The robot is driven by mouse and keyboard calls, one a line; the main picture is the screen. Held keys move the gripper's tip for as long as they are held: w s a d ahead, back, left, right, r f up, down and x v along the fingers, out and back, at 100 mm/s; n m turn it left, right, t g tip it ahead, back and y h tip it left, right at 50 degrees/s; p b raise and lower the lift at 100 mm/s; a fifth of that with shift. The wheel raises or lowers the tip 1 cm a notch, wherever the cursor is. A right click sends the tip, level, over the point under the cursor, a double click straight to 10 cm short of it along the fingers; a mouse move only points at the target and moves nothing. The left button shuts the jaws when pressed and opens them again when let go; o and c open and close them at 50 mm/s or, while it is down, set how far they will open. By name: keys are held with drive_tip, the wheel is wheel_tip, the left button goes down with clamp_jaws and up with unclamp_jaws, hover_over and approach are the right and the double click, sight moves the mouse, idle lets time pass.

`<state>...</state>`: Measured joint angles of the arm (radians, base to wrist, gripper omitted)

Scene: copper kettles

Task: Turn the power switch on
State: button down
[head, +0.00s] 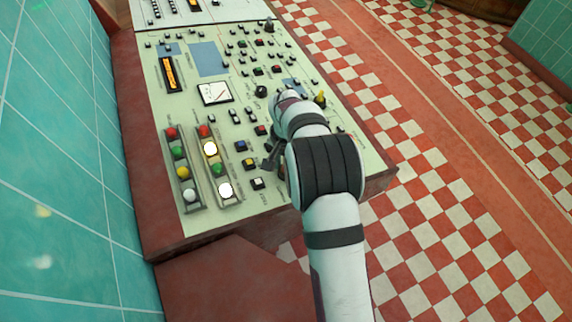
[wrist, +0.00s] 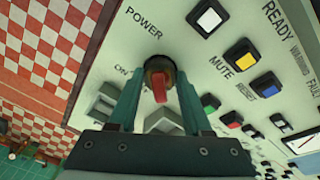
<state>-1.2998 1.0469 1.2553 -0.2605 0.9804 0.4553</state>
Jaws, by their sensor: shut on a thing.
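The power switch (wrist: 159,88) is a red lever in a dark round collar beside the printed word POWER in the wrist view. It is on a pale green control panel (wrist: 190,62), which also shows in the head view (head: 151,100). My gripper (wrist: 158,78) has its two teal fingers on either side of the red lever and is shut on it. The lever points toward the wrist camera; I cannot tell whether it is on or off. In the head view my arm covers the switch and most of the gripper.
Close to the switch are a white button (wrist: 208,19), a yellow button (wrist: 242,53) and a blue button (wrist: 269,84). Two strips of coloured lamps (head: 218,168) and a meter (head: 214,93) are on the panel's left half. A tiled wall (head: 60,150) stands left; checkered floor (head: 440,130) is right.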

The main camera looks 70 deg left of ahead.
drive_tip(key=shift+m, duration=0.5)
idle(0.4)
drive_tip(key=shift+c, duration=1.7)
unclamp_jaws()
drive_tip(key=shift+r, duration=0.1)
wheel_tip(320, 180, up, 16)
